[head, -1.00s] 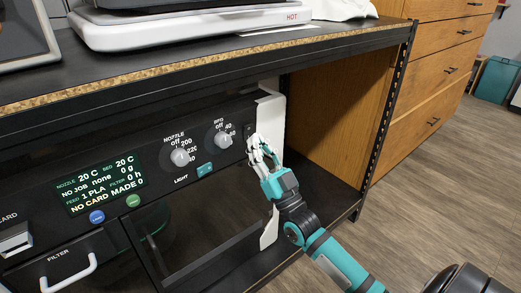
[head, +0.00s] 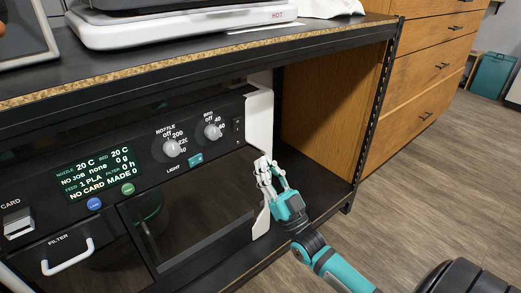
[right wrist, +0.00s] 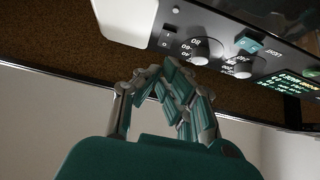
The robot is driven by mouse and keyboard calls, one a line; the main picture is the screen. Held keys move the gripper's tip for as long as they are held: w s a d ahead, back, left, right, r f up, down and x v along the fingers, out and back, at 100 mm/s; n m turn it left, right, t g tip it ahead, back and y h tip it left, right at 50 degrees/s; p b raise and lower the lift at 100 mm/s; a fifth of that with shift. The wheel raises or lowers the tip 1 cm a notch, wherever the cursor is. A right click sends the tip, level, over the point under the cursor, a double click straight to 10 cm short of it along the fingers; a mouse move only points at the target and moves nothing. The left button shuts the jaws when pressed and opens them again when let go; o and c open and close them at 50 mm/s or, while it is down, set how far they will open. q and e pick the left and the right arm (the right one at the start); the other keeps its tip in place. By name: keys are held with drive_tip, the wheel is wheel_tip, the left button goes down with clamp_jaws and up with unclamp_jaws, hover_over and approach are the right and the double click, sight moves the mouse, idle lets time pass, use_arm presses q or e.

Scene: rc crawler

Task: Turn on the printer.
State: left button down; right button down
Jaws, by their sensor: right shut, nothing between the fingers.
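The printer (head: 150,168) sits on the shelf under the bench, its black front panel facing me. Its display (head: 97,177) is lit and shows temperatures, NO JOB and NO CARD. A small black rocker switch (head: 238,126) is at the panel's right end, beside the bed knob (head: 212,131); the switch also shows in the right wrist view (right wrist: 168,39). My right gripper (head: 265,164) is shut and empty, below and right of the switch, apart from it, in front of the white side edge. It also shows in the right wrist view (right wrist: 172,70). My left gripper is not in view.
The nozzle knob (head: 171,148), the teal light button (head: 196,160) and a filter drawer with a white handle (head: 68,257) are on the printer front. The bench top (head: 300,33) overhangs the printer. Wooden drawers (head: 425,85) stand right; open floor lies in front.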

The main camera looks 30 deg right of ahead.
drive_tip(key=shift+w+f+v, duration=0.15)
drive_tip(key=shift+v, duration=1)
drive_tip(key=shift+w+f+v, duration=0.1)
drive_tip(key=shift+f+v, duration=0.05)
drive_tip(key=shift+v, duration=1)
